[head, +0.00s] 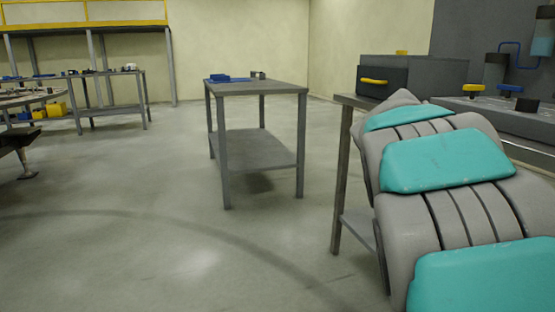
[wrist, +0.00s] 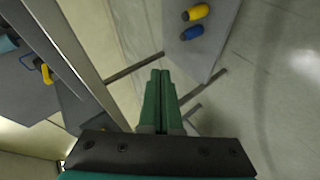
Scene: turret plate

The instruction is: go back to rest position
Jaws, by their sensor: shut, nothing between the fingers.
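My gripper (wrist: 160,75) shows in the wrist view. Its two green fingers lie together, shut, with nothing between them. They point toward the top of the picture, over the gap beside a grey tabletop (wrist: 210,50). In the head view my own arm, grey with teal panels, fills the right side, and the gripper is not visible there.
A yellow-handled item (wrist: 195,13) and a blue one (wrist: 192,33) lie on that tabletop. In the head view a grey table (head: 258,88) stands mid-floor with a blue item (head: 220,78) on it. A grey bench (head: 340,180) is beside my arm. The floor left of centre is clear.

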